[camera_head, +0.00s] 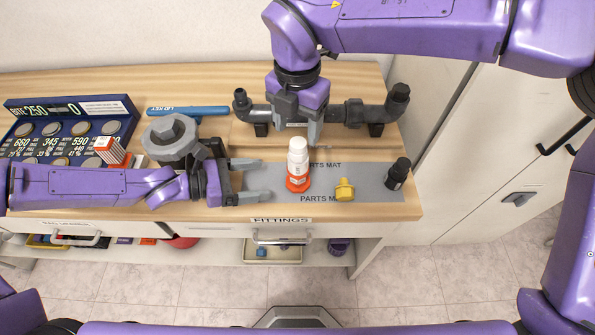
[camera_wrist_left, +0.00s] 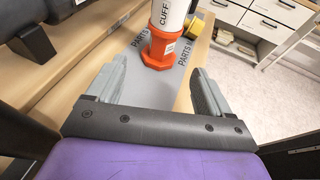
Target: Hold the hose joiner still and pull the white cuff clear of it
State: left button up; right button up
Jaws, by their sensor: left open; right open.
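The white cuff (camera_head: 298,150) stands upright on top of the orange hose joiner (camera_head: 298,184), on the grey parts mat (camera_head: 240,172). In the left wrist view the cuff (camera_wrist_left: 168,17), lettered CUFF, sits on the joiner (camera_wrist_left: 157,50), which has a wide orange foot. My left gripper (camera_head: 265,182) is open just left of the joiner, its fingers pointing at it and not around it; the left wrist view shows the same gap (camera_wrist_left: 160,75). My right gripper (camera_head: 299,127) is open, pointing down behind the cuff in front of the dark pipe, holding nothing visible.
A dark pipe assembly (camera_head: 340,113) lies along the back. A yellow fitting (camera_head: 344,189) and a black fitting (camera_head: 397,173) stand right of the joiner. A grey round part (camera_head: 172,140), blue tool (camera_head: 188,111) and red-white box (camera_head: 110,151) are left. Bare mat lies between joiner and yellow fitting.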

aim_at(293, 178)
pick_arm(q)
jog(key=x, duration=0.9)
jog(key=shift+d+f, duration=0.15)
jog(key=shift+d, duration=0.2)
jog(key=c, duration=1.4)
jog(key=shift+o, duration=0.2)
jog(key=shift+f, duration=0.15)
pick_arm(e)
jog(key=shift+f, duration=0.15)
pick_arm(q)
jog(key=o, duration=0.4)
jog(key=c, duration=0.4)
